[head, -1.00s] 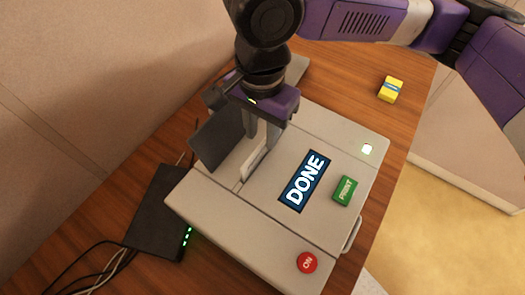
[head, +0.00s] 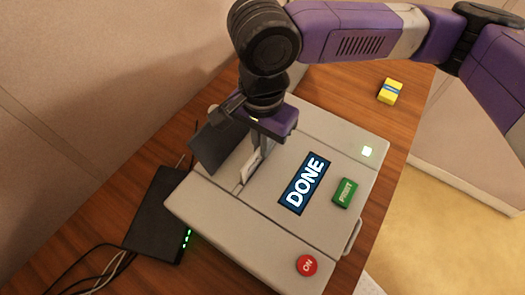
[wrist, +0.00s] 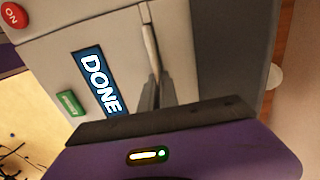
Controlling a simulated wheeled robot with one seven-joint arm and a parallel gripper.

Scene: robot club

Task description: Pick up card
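A white card (head: 249,166) stands on edge in the slot of a grey printer (head: 220,205). In the wrist view the card (wrist: 149,40) shows as a thin pale edge leading to my fingertips. The printer's screen (head: 304,183) reads DONE. My gripper (head: 258,154) points down over the slot, with its fingers close together on the card's upper part. In the wrist view my gripper's fingers (wrist: 156,88) are nearly together with the card's edge between them. The fingers hide part of the card.
A dark upright panel (head: 218,146) stands just left of the slot. A green PRINT button (head: 345,193) and red ON button (head: 307,265) are on the printer. A black box (head: 157,215) with cables lies left. A yellow block (head: 390,91) lies on the wooden table (head: 345,75).

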